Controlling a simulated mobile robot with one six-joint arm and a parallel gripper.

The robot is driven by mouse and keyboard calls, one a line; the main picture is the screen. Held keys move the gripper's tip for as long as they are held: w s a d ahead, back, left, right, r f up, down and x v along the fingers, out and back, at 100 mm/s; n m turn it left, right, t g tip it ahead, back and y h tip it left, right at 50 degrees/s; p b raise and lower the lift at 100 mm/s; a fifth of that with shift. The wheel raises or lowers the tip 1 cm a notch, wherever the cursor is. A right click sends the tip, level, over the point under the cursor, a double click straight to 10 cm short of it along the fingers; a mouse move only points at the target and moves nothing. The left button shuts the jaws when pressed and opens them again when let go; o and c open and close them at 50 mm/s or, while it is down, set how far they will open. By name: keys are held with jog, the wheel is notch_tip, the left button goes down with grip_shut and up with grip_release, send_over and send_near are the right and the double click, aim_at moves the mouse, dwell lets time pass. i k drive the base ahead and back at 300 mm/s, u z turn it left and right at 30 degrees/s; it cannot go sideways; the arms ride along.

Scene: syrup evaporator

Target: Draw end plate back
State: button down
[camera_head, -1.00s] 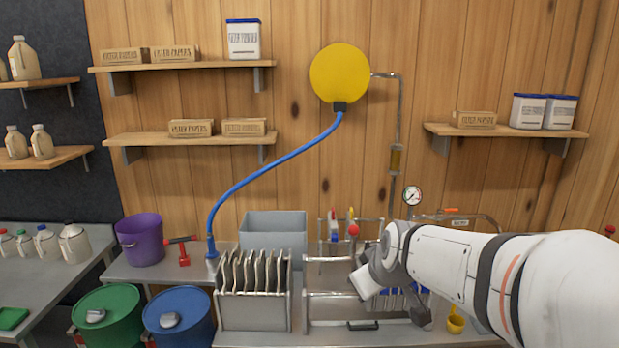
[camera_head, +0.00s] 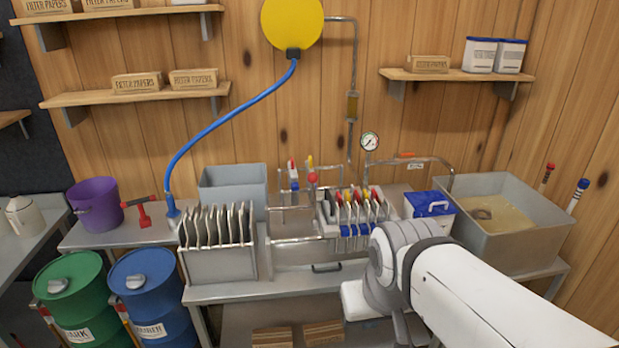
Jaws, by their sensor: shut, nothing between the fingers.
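The filter press (camera_head: 290,252) stands on the bench in the middle, a metal frame with rails. A stack of plates with red, yellow and blue tabs (camera_head: 352,210) sits at its right. A grey plate at the stack's left end (camera_head: 323,218) looks like the end plate; a red knob (camera_head: 312,178) shows above it. I cannot tell whether it touches the stack. My gripper (camera_head: 352,300) is in front of and below the press, at the bench's front edge, apart from the plates. It is shut and empty; its fingertips are hard to make out.
A grey rack of upright plates (camera_head: 220,255) stands left of the press. A blue-and-white box (camera_head: 430,208) and a large grey tank (camera_head: 515,225) stand to the right. Green (camera_head: 75,290) and blue (camera_head: 147,285) drums stand at left.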

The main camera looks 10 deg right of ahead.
aim_at(328, 222)
jog(key=z, duration=0.35)
jog(key=i, duration=1.25)
jog(key=u, duration=0.35)
